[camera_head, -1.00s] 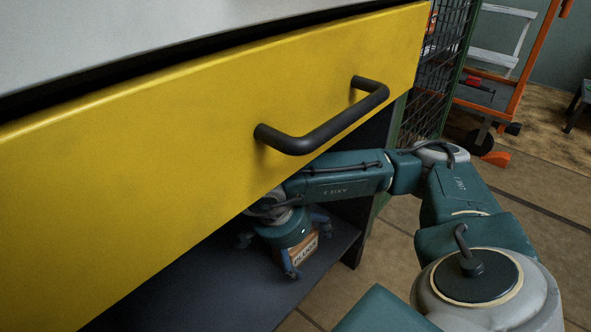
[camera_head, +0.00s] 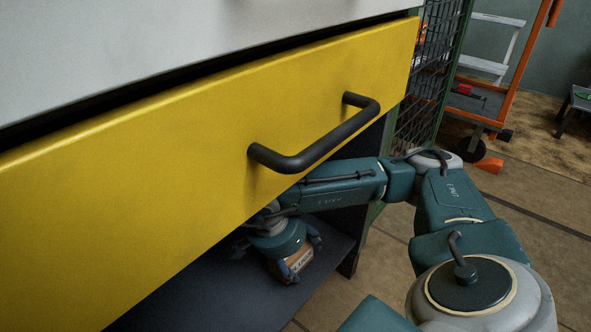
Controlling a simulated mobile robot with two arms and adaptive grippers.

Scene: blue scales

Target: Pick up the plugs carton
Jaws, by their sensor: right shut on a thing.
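The plugs carton (camera_head: 300,261) is a small brown box with a white label, low under the yellow drawer near the right end of the dark shelf. My right gripper (camera_head: 291,268) reaches in below the drawer and is shut on the carton, with its fingers pointing down around it. The gripper hides much of the carton, and I cannot tell whether the carton still touches the shelf. My left gripper is not in view.
The yellow drawer front (camera_head: 150,160) with its black handle (camera_head: 320,145) hangs close above my right arm. The dark shelf (camera_head: 190,295) is bare on the left. A wire mesh cage (camera_head: 428,75) and an orange-framed cart (camera_head: 515,80) stand behind on the right.

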